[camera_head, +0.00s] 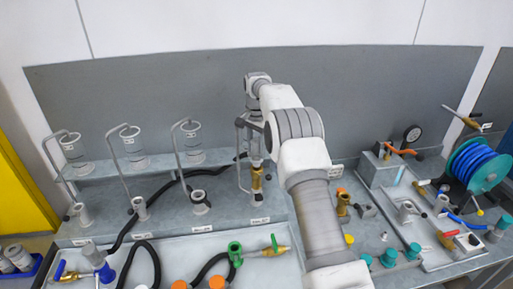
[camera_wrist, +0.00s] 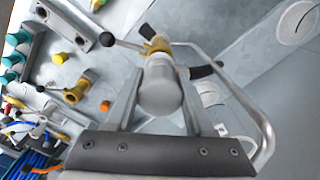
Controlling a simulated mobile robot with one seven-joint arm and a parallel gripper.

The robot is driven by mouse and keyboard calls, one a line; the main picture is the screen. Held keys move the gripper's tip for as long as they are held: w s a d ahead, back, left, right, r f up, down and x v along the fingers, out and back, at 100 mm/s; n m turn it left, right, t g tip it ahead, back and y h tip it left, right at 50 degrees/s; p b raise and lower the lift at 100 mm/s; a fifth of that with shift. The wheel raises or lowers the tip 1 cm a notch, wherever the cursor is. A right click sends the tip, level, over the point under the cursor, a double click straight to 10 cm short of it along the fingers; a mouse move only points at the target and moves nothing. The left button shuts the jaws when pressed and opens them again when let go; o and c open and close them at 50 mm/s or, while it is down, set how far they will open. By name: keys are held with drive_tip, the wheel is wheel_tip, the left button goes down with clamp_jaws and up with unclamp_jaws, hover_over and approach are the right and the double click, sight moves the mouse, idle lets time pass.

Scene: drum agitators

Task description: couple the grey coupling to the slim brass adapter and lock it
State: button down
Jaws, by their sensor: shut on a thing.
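My gripper (camera_wrist: 158,110) is shut on the grey coupling (camera_wrist: 160,88), a rounded grey cylinder between its two fingers. The slim brass adapter (camera_wrist: 157,45) is directly beyond the coupling, roughly in line with it. They appear to meet, but I cannot tell whether they are joined or locked. A thin lever with a black knob (camera_wrist: 107,40) sticks out to the left, and a dark piece (camera_wrist: 205,70) to the right. In the head view the brass adapter (camera_head: 257,180) stands upright below the grey coupling (camera_head: 256,154). My arm hides part of this area.
A bent metal tube (camera_wrist: 240,95) runs close to the right of my gripper. Several similar stations with tubes and cups (camera_head: 130,140) stand to the left, with black hoses (camera_head: 150,205). Brass fittings, teal caps (camera_head: 389,257) and a blue hose reel (camera_head: 474,163) are on the right.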

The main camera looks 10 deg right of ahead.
sight(256, 155)
drive_tip(key=shift+f, duration=0.15)
idle(0.3)
drive_tip(key=shift+f+b, duration=0.5)
drive_tip(key=shift+f, duration=0.55)
drive_tip(key=shift+f, duration=0.35)
drive_tip(key=shift+c, duration=1)
unclamp_jaws()
drive_tip(key=shift+f, duration=0.1)
drive_tip(key=shift+c, duration=0.4)
